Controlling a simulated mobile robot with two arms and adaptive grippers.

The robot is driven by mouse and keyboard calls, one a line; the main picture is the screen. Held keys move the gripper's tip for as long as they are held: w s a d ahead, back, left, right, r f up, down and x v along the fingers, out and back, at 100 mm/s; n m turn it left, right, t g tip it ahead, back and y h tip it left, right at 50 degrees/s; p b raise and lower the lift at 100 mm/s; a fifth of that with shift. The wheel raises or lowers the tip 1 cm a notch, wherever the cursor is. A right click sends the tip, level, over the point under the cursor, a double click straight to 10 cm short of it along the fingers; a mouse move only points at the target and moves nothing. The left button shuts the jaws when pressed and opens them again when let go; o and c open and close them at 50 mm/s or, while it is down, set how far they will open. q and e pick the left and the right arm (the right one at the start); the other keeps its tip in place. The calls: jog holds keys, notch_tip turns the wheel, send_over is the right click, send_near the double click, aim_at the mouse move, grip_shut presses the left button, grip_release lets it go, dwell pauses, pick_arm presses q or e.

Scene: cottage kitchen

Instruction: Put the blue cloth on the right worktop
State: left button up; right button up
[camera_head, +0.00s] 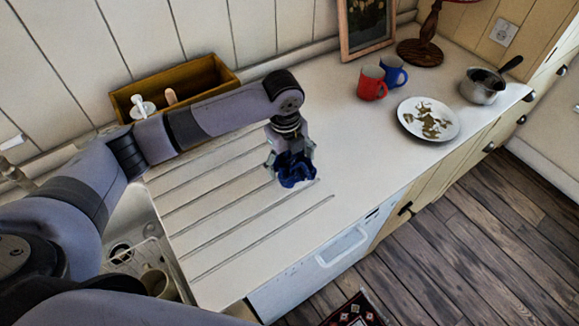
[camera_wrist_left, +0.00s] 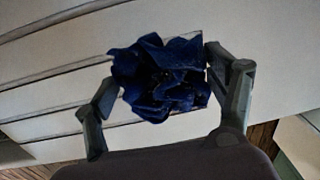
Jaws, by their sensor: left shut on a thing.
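The blue cloth (camera_head: 297,172) is a crumpled dark blue bundle at the right end of the grooved draining area. My left gripper (camera_head: 290,165) points down over it and is shut on it, with a finger on each side. In the left wrist view the cloth (camera_wrist_left: 160,78) fills the space between the two fingers of the left gripper (camera_wrist_left: 165,95). I cannot tell whether the cloth touches the surface below. The smooth white worktop (camera_head: 335,120) extends to the right of the grooves. My right gripper is not in view.
A picture frame (camera_head: 343,45) and a lamp base (camera_head: 420,53) are behind. A wooden box (camera_head: 205,75) stands at the wall. The worktop's middle is clear.

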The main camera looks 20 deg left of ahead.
aim_at(289, 170)
pick_arm(q)
notch_tip(289, 170, down, 4)
jog(key=shift+r+p, duration=0.2)
jog(key=shift+p, duration=0.1)
jog(key=shift+f, duration=0.1)
jog(key=shift+f, duration=0.2)
jog(key=o, duration=1)
jog(key=shift+r, duration=0.15)
jog(key=r, duration=0.4)
jog(key=r+b, duration=0.1)
jog(key=r, duration=0.3)
jog(key=r+b, duration=0.1)
jog(key=r, duration=0.3)
jog(key=shift+s+a, duration=0.25)
jog(key=shift+s, duration=0.1)
